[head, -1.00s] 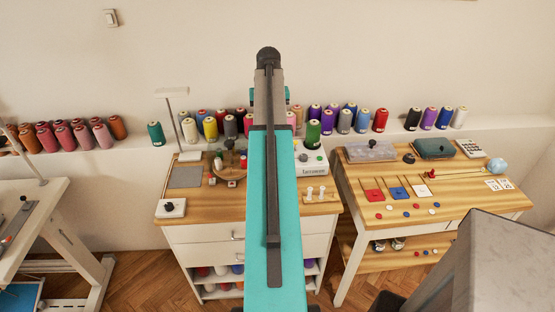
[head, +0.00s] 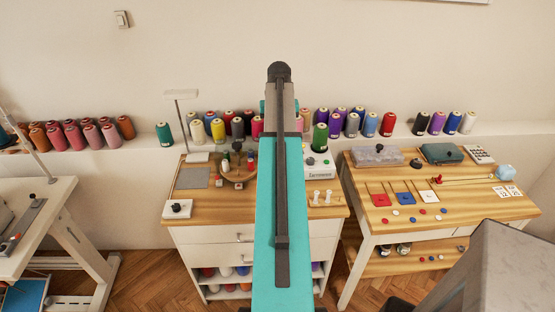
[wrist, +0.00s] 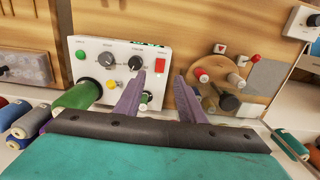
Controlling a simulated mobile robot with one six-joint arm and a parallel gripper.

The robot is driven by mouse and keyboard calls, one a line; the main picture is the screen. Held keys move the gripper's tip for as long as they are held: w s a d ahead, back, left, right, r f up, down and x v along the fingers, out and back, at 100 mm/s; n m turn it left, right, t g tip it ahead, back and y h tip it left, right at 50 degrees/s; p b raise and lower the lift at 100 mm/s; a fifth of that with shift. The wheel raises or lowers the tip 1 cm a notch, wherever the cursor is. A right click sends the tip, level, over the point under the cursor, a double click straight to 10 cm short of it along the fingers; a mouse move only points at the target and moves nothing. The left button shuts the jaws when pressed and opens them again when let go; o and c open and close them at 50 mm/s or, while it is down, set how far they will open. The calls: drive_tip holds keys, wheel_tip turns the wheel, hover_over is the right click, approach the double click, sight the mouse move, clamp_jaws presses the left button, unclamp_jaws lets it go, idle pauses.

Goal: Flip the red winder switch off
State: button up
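A white control box (head: 318,166) stands at the back of the wooden-topped cabinet, partly hidden by my arm in the head view. I cannot tell the switch's position. My gripper (wrist: 161,84) is open and empty, its two purple fingers apart. The left fingertip appears just left of the red switch and the right one to its right. I cannot tell whether either touches. My arm hides the gripper in the head view.
Thread spools (head: 215,130) line the ledge behind. A right-hand table (head: 450,213) holds boxes and small pieces. A grey block (head: 510,270) is at the lower right.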

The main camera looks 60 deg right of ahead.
drive_tip(key=shift+f+p, duration=1.25)
drive_tip(key=shift+f, duration=3.9)
clamp_jaws()
drive_tip(key=shift+w+d+r+g+y+p, duration=0.15)
drive_tip(key=shift+d+g+y+p, duration=0.25)
drive_tip(key=shift+y+p, duration=0.3)
drive_tip(key=shift+g+y+p, duration=0.5)
drive_tip(key=shift+p, duration=0.05)
